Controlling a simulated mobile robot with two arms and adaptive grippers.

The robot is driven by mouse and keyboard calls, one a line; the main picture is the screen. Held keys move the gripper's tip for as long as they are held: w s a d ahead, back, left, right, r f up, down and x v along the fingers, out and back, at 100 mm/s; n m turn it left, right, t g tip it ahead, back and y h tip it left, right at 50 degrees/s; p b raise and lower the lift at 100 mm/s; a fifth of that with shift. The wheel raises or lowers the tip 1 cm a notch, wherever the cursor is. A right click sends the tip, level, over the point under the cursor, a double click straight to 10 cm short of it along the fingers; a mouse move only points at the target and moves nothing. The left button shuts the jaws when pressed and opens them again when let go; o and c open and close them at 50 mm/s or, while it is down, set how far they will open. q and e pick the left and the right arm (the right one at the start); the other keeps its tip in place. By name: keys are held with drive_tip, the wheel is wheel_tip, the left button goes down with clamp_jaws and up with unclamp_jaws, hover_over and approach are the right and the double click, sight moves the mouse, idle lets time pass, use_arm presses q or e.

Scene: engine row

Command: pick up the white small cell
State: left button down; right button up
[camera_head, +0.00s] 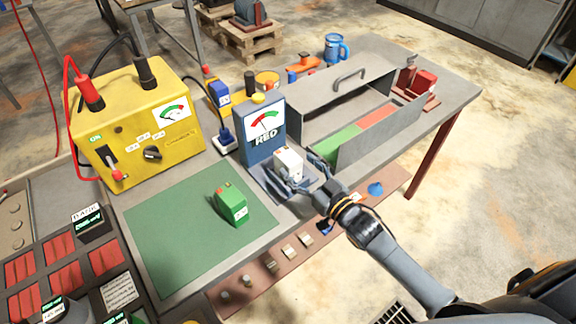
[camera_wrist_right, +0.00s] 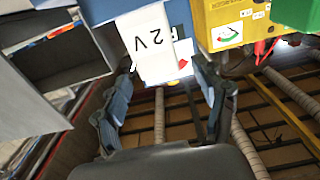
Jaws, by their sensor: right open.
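The white small cell (camera_head: 289,162) stands on the base in front of the blue tester with the dial (camera_head: 262,132). In the right wrist view the white cell (camera_wrist_right: 145,44) shows a "2V" label and lies between and beyond the fingertips. My right gripper (camera_head: 300,182) is open around the cell's near side; its two fingers also show apart in the right wrist view (camera_wrist_right: 166,88). I cannot tell whether a finger touches the cell. My left gripper is in neither view.
A green cell (camera_head: 232,206) stands on the green mat (camera_head: 165,240). A yellow charger box (camera_head: 140,130) is at the left. A grey open box (camera_head: 380,135) with green and red sections lies right of the tester. A blue mug (camera_head: 335,48) stands at the back.

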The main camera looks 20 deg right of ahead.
sight(280, 149)
drive_tip(key=x, duration=0.3)
drive_tip(key=shift+w+a, duration=0.1)
drive_tip(key=shift+w, duration=0.3)
drive_tip(key=shift+w+a+r+p, duration=0.1)
drive_tip(key=shift+w+a+p, duration=0.05)
drive_tip(key=shift+w+p, duration=0.3)
drive_tip(key=p+x, duration=0.1)
drive_tip(key=x, duration=0.3)
drive_tip(key=shift+w+a, duration=0.1)
drive_tip(key=shift+w, duration=0.1)
drive_tip(key=shift+s, duration=0.1)
clamp_jaws()
